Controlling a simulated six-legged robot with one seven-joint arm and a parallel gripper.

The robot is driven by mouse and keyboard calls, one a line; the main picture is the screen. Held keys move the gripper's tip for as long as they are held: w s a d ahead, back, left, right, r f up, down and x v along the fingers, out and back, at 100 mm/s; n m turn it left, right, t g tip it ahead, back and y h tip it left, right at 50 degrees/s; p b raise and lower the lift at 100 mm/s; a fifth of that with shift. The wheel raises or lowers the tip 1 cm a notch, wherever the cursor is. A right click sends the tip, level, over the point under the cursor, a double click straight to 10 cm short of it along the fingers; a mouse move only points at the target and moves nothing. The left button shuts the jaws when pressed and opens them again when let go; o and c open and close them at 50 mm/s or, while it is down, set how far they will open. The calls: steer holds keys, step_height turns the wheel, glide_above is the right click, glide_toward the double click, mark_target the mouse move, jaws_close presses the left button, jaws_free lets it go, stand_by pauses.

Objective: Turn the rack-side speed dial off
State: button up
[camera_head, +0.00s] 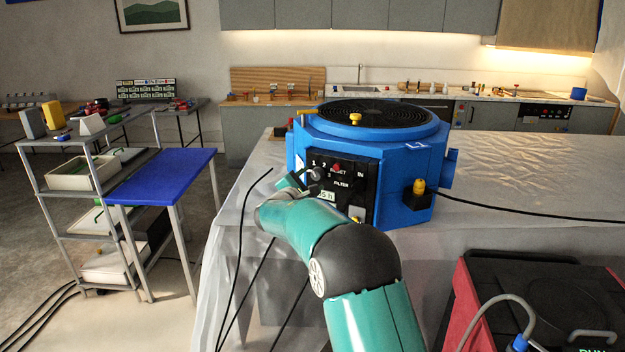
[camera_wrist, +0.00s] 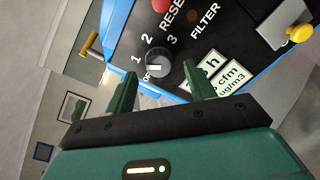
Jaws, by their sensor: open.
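The speed dial (camera_wrist: 158,62) is a dark round knob with a pale pointer line on the black control panel (camera_wrist: 205,15) of a blue air-mover unit. Numbers 1, 2 and 3 are printed around it, and a partly hidden label lies below. In the head view the dial (camera_head: 315,173) shows at the panel's left, close to my gripper (camera_head: 297,183). In the wrist view my gripper (camera_wrist: 160,90) is open, with the dial just beyond and between its fingertips. I cannot tell whether the fingers touch it.
The blue unit (camera_head: 421,160) stands on a sheet-covered table (camera_head: 530,170). The panel also has a red button (camera_head: 337,167), and a yellow-topped knob (camera_head: 419,187) sticks out at the unit's right. A grey shelf cart (camera_head: 62,191) stands left, and a red-black case (camera_head: 465,302) front right.

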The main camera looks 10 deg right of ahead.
steer(key=shift+x, duration=1)
steer(key=shift+r, duration=0.1)
steer(key=c, duration=1)
steer(key=shift+o, duration=0.2)
steer(key=shift+a+n, duration=0.1)
steer(key=shift+n, duration=1.4)
steer(key=n, duration=0.3)
steer(key=shift+n, duration=0.3)
steer(key=n, duration=0.5)
steer(key=shift+n, duration=0.3)
